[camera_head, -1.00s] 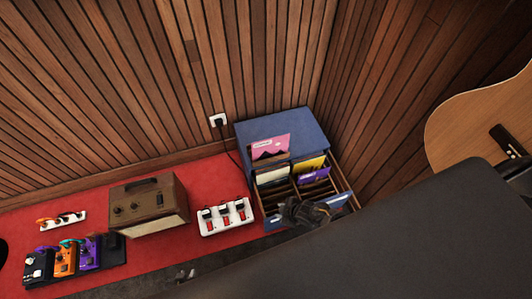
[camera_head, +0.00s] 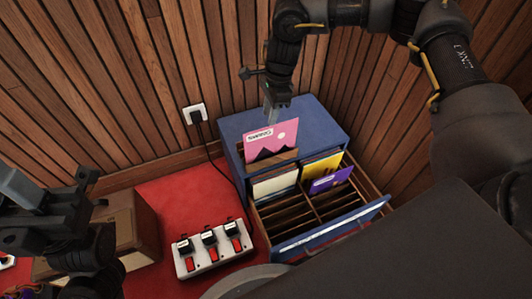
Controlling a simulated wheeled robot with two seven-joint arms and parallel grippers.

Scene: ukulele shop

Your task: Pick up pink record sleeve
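The pink record sleeve (camera_head: 276,140) stands upright in the back left part of the blue record box, with a white label on its top left and a dark jagged shape along its bottom. My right gripper (camera_head: 270,116) reaches down from above, with its fingertips at the sleeve's top edge. I cannot tell whether its fingers are apart, closed, or around the sleeve. My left gripper (camera_head: 52,192) is at the lower left, well away from the sleeve, above the brown amplifier, and its finger opening is unclear.
The blue box (camera_head: 318,124) has an open slotted drawer with a cream sleeve (camera_head: 274,184), a yellow sleeve (camera_head: 320,167) and a purple sleeve (camera_head: 332,181). Wood-slat walls (camera_head: 90,80) stand close behind.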

